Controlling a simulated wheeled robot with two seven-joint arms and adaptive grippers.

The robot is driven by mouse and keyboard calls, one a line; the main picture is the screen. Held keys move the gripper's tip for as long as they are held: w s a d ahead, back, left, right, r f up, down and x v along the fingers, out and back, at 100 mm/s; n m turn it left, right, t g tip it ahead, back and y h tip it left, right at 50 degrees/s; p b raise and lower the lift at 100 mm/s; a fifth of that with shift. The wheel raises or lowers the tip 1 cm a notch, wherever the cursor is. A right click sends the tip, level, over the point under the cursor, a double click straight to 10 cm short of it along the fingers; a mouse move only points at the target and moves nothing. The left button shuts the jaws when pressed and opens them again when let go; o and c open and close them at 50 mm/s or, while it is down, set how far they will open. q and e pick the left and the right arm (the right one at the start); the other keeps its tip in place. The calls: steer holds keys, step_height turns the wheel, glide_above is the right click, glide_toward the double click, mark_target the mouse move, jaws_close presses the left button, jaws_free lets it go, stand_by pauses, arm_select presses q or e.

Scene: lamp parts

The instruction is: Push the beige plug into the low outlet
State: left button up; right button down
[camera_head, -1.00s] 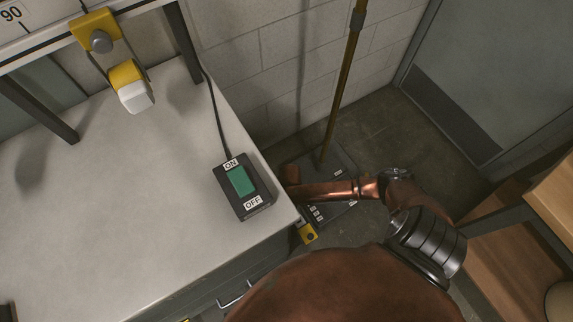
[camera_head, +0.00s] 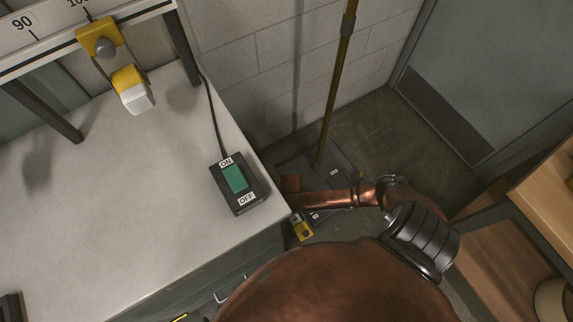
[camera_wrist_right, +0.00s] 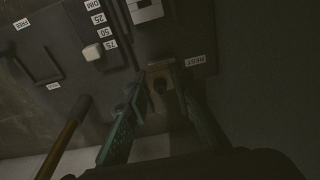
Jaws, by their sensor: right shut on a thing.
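In the right wrist view the beige plug (camera_wrist_right: 162,76) sits between the fingertips of my right gripper (camera_wrist_right: 160,92), which is shut on it. The plug is against or just in front of a dark panel (camera_wrist_right: 60,65). The low outlet is not clearly seen there; how far the plug sits in it I cannot tell. In the head view my copper right arm reaches down past the table's corner, and its gripper is hidden. A dark piece at the lower left edge is too cut off to identify as my left gripper.
The grey table (camera_head: 110,210) carries a black ON/OFF switch box (camera_head: 237,183) with a green face and a cable. A yellow-and-white part (camera_head: 132,90) hangs from a rail. A brown pole (camera_head: 336,90) stands by the block wall. A wooden shelf (camera_head: 545,205) is at right.

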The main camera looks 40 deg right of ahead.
arm_select(q)
steer(key=r+p, duration=0.2)
steer(key=w+r+p, duration=0.1)
steer(key=r+p, duration=0.1)
steer(key=r, duration=0.1)
steer(key=shift+r, duration=0.3)
arm_select(e)
steer(key=s+a, duration=0.1)
steer(key=s, duration=0.6)
steer(key=shift+s+a, duration=0.25)
steer(key=shift+a, duration=0.15)
steer(key=c, duration=2.2)
jaws_free()
jaws_close()
arm_select(q)
steer(key=shift+s+f+b, duration=0.15)
steer(key=shift+f+b, duration=0.7)
steer(key=shift+f, duration=0.35)
arm_select(e)
steer(key=shift+f, duration=2.05)
arm_select(q)
steer(key=shift+s+f+b, duration=0.15)
steer(key=shift+f+b, duration=0.3)
steer(key=shift+f, duration=0.15)
arm_select(e)
steer(key=shift+f, duration=0.95)
